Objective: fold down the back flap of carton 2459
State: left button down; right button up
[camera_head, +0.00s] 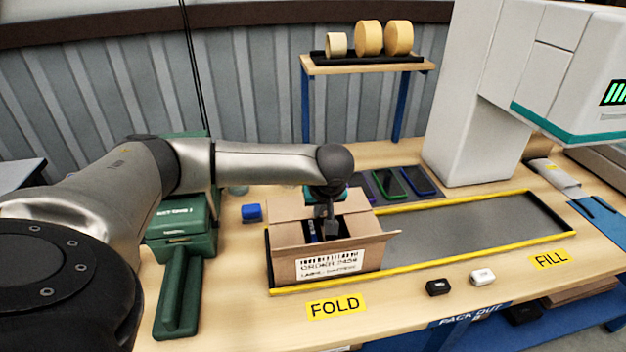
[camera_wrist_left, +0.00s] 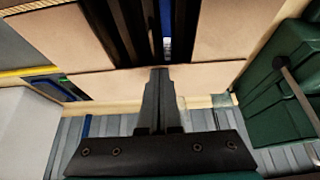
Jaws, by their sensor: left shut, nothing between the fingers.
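Carton 2459 (camera_head: 282,270) stands open on the FOLD end of the grey strip, its printed order label facing front. Dark items and a blue item lie inside. The back flap (camera_head: 287,206) stands out from the carton's rear edge; my arm and gripper hide part of it. In the left wrist view, the back flap (camera_wrist_left: 215,76) is a tan strip across the middle, with side flaps beyond it. My left gripper (camera_head: 327,222) is shut and empty, pointing down over the rear of the opening. Its fingertips (camera_wrist_left: 160,72) overlap the back flap; I cannot tell whether they touch. My right gripper is not in view.
A green tape machine (camera_head: 183,222) stands left of the carton, with a blue block (camera_head: 251,213) between. A tape-roll shelf (camera_head: 370,66) is behind. Yellow rails edge the grey strip (camera_head: 480,229), clear to the right. A large white machine (camera_head: 470,110) stands at the back right.

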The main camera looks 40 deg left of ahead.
pick_arm(q)
notch_tip(320, 180, up, 6)
jog(key=p, duration=0.4)
jog(key=s+d+f, duration=0.1)
jog(key=s+d, duration=0.1)
jog(key=s+d+f+b, duration=0.1)
jog(key=s+d+f, duration=0.1)
jog(key=d, duration=0.1)
jog(key=s+d+f, duration=0.1)
jog(key=s+d, duration=0.1)
jog(key=shift+d+f, duration=0.15)
jog(key=shift+d, duration=0.05)
